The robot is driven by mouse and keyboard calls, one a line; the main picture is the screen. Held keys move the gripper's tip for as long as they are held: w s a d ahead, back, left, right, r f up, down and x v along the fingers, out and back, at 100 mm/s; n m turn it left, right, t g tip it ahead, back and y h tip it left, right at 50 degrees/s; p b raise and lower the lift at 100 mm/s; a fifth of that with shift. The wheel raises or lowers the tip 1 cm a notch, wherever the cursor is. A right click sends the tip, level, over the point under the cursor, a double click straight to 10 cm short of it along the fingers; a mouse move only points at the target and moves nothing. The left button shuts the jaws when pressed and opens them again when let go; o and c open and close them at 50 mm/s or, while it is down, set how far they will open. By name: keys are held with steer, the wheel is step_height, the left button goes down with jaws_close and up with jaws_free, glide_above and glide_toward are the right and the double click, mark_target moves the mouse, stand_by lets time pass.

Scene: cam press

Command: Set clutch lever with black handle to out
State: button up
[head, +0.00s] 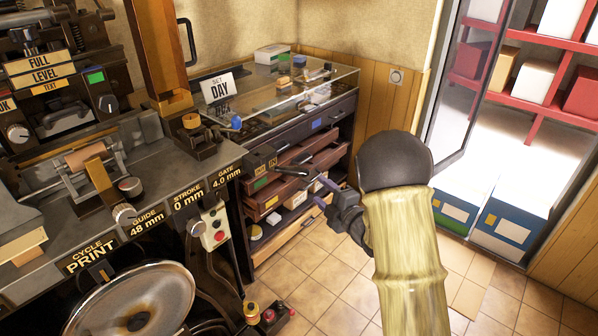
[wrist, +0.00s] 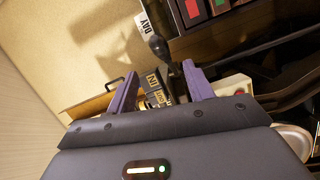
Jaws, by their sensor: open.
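The clutch lever (wrist: 157,45) has a rounded black handle on a dark shaft. In the wrist view it stands beyond and between my two purple fingertips. In the head view the lever (head: 292,170) sticks out to the right from the machine's right end, just left of my gripper. Small IN and OUT plates (head: 265,163) sit beside its base; they also show between the fingers in the wrist view (wrist: 154,84). My gripper (head: 322,192) is open and empty, with its fingers pointing at the lever. I see no contact between them.
The machine bench with its dials and CYCLE PRINT plate (head: 91,256) fills the left. A glass-topped cabinet (head: 310,88) with open drawers (head: 325,153) stands behind the lever. Blue and white boxes (head: 508,220) stand at the right. The tiled floor below my gripper is mostly clear.

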mark_target(303, 176)
steer(key=p+x, duration=0.1)
steer(key=x, duration=1.1)
steer(key=shift+c, duration=0.2)
jaws_close()
